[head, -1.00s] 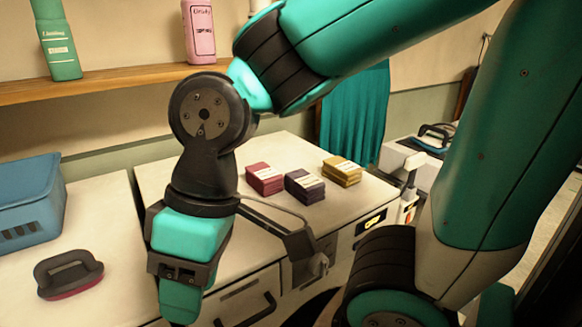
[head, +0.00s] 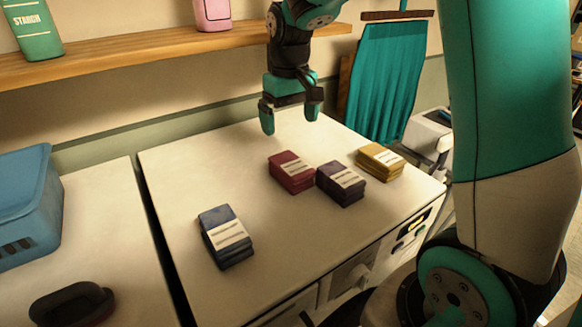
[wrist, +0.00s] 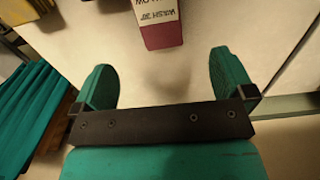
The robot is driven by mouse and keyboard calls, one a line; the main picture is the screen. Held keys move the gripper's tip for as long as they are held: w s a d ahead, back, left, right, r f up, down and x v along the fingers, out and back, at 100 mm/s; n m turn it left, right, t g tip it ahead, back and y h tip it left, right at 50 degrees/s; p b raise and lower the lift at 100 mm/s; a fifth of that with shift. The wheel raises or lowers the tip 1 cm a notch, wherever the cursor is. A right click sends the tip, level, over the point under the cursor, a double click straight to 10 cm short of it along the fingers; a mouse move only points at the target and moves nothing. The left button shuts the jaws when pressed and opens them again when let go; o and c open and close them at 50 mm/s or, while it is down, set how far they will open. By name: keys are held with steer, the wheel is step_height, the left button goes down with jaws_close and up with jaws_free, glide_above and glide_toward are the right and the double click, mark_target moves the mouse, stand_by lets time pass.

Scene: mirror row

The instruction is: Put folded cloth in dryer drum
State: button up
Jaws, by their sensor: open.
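Several folded cloth stacks with pale labels lie on the white machine top (head: 200,165): a dark red cloth (head: 291,172), a purple cloth (head: 340,184), a yellow cloth (head: 380,162) and a dark blue cloth (head: 225,237) nearer the front. My gripper (head: 290,114) is open and empty above the back of the top, behind the red cloth. In the wrist view the open fingers (wrist: 163,72) point toward a labelled red cloth (wrist: 160,32), with a gap between. The dryer drum cannot be made out; my arm covers much of the machine's front.
A wooden shelf (head: 150,53) with a green bottle (head: 28,28) and a pink bottle (head: 212,14) runs above the back. A blue basket (head: 25,210) and a dark-handled brush (head: 72,304) stand at left. A teal cloth (head: 386,80) hangs at the back.

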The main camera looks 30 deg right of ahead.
mark_target(291, 162)
step_height(291, 162, down, 12)
steer(key=p, duration=0.4)
steer(key=shift+d+r, duration=0.1)
steer(key=shift+d, duration=0.05)
steer(key=c, duration=1.1)
steer(key=shift+r, duration=0.1)
step_height(291, 162, up, 18)
steer(key=b, duration=0.6)
